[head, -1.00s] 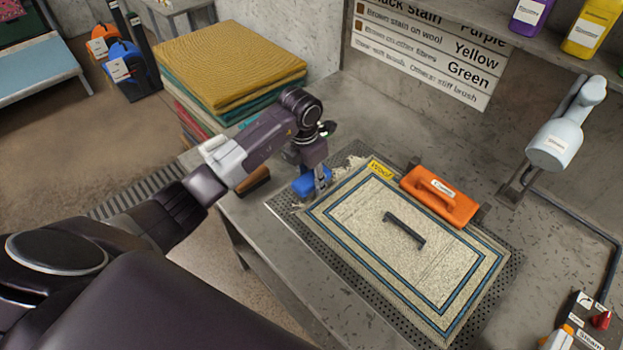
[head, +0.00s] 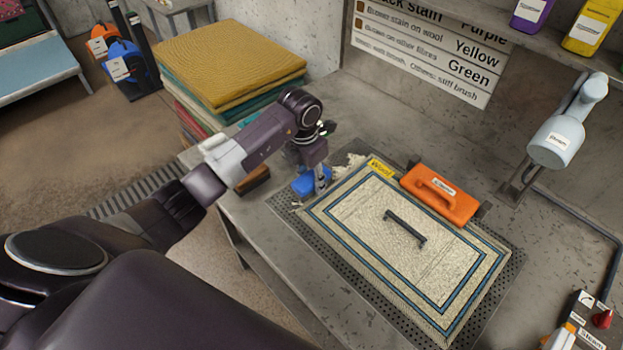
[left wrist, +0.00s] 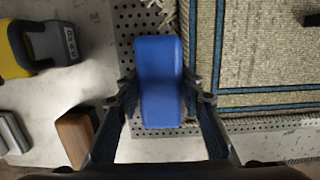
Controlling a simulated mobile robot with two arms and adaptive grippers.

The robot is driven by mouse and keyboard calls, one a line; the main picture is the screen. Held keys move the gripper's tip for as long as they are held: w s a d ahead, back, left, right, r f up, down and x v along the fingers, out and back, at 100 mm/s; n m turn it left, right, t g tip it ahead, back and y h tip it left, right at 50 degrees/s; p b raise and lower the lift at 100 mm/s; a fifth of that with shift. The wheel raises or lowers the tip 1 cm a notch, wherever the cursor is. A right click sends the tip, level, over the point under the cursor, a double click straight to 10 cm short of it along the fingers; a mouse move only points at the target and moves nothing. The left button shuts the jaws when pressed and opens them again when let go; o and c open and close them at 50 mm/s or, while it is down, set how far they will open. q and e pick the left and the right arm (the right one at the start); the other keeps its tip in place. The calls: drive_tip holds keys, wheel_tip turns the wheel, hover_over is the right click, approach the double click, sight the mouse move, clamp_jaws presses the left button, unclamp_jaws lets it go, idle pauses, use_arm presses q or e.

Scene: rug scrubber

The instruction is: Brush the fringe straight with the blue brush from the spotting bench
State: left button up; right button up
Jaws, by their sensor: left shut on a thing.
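The blue brush (head: 311,181) is at the fringe end of the rug, at the left end of the perforated plate. My left gripper (head: 322,183) is shut on it, coming from above. In the left wrist view the blue brush (left wrist: 159,82) sits between the two fingers (left wrist: 160,98), beside the rug's edge. The cream rug (head: 405,255) has blue border lines and a yellow "Wool" tag (head: 381,168). Pale fringe (head: 347,165) shows behind the gripper; part is hidden by brush and gripper. My right gripper is not in view.
A wooden brush (head: 254,180) and a yellow-black tool (left wrist: 36,48) lie on the bench left of the plate. Stacked rugs (head: 232,62) stand behind my arm.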

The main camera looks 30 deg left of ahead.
sight(303, 174)
use_arm(q)
drive_tip(key=shift+a+f, duration=0.1)
drive_tip(key=shift+a, duration=0.05)
drive_tip(key=shift+w+a+b, duration=0.15)
drive_tip(key=shift+a+b, duration=0.2)
drive_tip(key=shift+a, duration=0.05)
drive_tip(key=shift+w+a+f, duration=0.15)
drive_tip(key=shift+a, duration=0.15)
drive_tip(key=shift+w+a+f+b, duration=0.15)
drive_tip(key=shift+w+a+b, duration=0.1)
drive_tip(key=shift+a+b, duration=0.4)
drive_tip(key=shift+a, duration=0.15)
drive_tip(key=shift+w+a+f+b, duration=0.15)
drive_tip(key=shift+a+b, duration=0.35)
drive_tip(key=shift+a, duration=0.05)
